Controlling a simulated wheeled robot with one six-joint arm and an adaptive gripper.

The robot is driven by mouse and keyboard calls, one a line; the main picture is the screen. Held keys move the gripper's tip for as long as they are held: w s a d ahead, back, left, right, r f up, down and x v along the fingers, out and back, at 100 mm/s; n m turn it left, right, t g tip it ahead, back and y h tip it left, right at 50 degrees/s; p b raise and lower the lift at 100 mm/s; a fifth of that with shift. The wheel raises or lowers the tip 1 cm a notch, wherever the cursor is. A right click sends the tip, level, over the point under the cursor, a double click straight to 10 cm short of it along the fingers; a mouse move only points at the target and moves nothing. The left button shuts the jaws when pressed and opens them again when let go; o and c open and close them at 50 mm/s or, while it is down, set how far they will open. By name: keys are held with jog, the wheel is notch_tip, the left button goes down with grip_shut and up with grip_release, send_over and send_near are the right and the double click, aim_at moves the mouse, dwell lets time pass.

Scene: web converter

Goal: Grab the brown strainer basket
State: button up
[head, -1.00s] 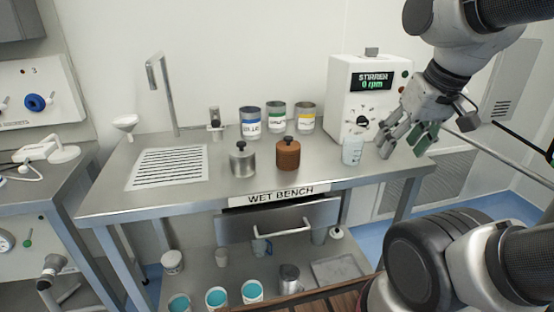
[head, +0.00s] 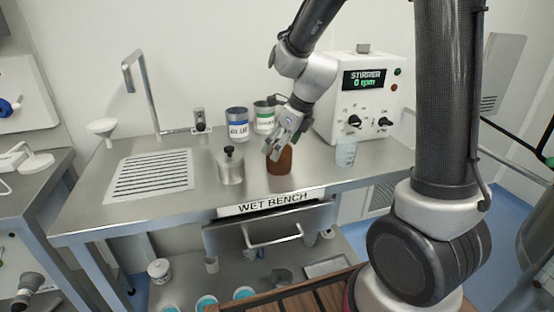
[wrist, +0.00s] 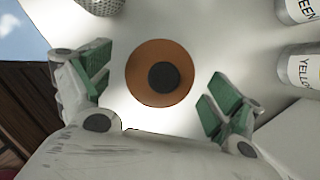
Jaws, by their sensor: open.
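The brown strainer basket (head: 280,167) stands upright on the wet bench, near its front edge, just above the WET BENCH label. Its top is partly hidden by my gripper (head: 280,146) in the head view. In the wrist view the basket (wrist: 135,80) shows from above as a round brown top with a dark knob in the middle. My gripper (wrist: 160,86) is open, with one green-padded finger on each side of the basket and visible gaps between. How far down the fingers reach is hard to tell.
A grey metal basket (head: 230,170) stands close left of the brown one. A clear beaker (head: 345,153) and the white stirrer box (head: 366,100) are to the right. Labelled cans (head: 237,122) stand behind. A drain grate (head: 150,176) and tap (head: 142,90) are at left.

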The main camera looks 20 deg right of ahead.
jog(key=x, duration=0.6)
jog(key=shift+c, duration=0.2)
jog(key=c, duration=1.1)
